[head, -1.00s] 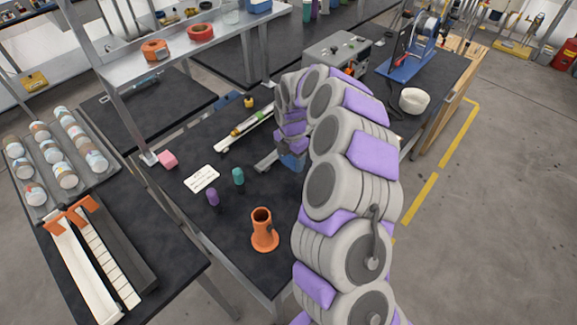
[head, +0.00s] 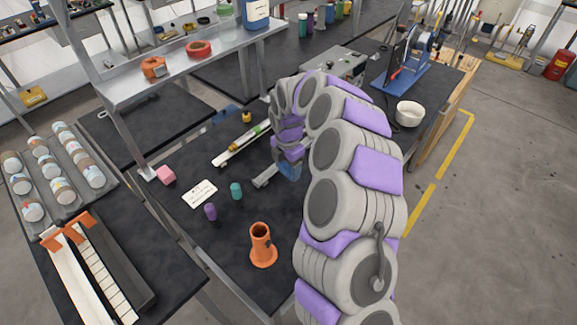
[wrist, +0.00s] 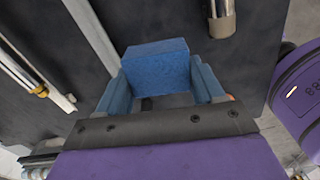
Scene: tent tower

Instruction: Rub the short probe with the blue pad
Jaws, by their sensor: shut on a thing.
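The blue pad (wrist: 155,66) is a blue block held between the two blue fingers of my gripper (wrist: 162,84) in the wrist view. In the head view my gripper (head: 288,168) is over the dark table, right of a pale grey bar (head: 265,180), and my arm partly hides it. I cannot tell for certain which thing is the short probe. A metal cylinder (wrist: 222,18) shows at the top of the wrist view, apart from the pad.
A purple piece (head: 210,211), a teal piece (head: 236,190) and a white card (head: 200,194) are on the table. An orange stand (head: 262,247) is at the near edge. A metal shelf (head: 180,62) stands behind. A white bowl (head: 409,114) is at the back right.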

